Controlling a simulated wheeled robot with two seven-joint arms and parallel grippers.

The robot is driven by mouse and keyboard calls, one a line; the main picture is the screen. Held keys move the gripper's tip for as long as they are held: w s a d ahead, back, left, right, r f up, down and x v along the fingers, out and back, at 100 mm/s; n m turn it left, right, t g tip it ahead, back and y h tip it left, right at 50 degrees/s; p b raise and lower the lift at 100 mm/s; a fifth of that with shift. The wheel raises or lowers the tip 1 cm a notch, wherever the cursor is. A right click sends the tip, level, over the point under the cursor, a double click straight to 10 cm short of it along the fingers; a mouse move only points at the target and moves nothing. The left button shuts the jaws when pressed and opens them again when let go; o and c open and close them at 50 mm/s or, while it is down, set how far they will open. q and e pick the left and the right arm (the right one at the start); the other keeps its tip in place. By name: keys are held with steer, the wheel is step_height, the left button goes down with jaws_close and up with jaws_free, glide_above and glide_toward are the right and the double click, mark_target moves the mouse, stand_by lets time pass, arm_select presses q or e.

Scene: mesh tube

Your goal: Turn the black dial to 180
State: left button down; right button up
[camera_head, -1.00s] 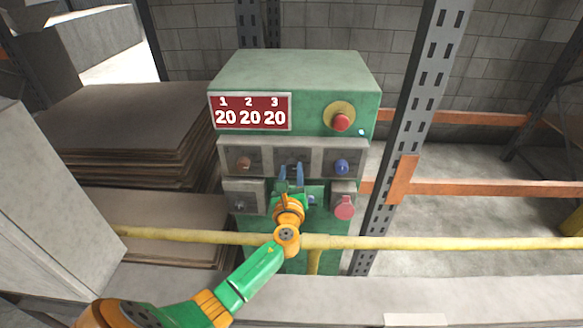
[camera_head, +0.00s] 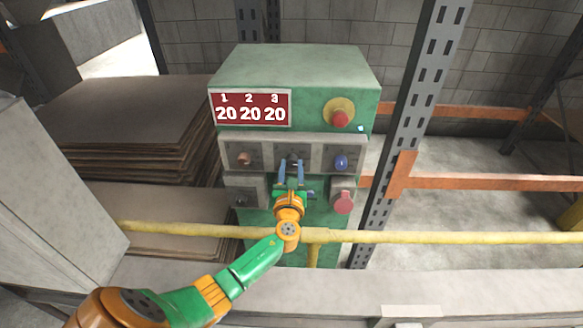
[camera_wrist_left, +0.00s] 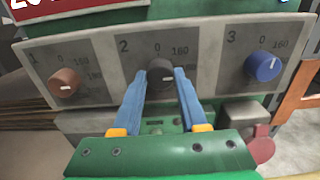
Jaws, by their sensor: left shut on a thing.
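The black dial (camera_wrist_left: 160,76) is the middle one of three, under the number 2. In the left wrist view the blue fingers of my left gripper (camera_wrist_left: 160,82) are shut on it from both sides. The head view shows the same gripper (camera_head: 291,168) at the middle panel, where the fingers and dial are small. The display (camera_head: 250,108) reads 20 under each of 1, 2 and 3. The right gripper is not in view.
A brown dial (camera_wrist_left: 64,82) is to the left and a blue dial (camera_wrist_left: 263,66) to the right. A red button (camera_head: 340,118) is above and a red round cap (camera_head: 343,202) below right. A yellow rail (camera_head: 430,237) runs across in front of the green machine.

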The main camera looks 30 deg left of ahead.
arm_select(q)
steer(key=shift+c, duration=2.2)
jaws_free()
steer(key=v, duration=0.7)
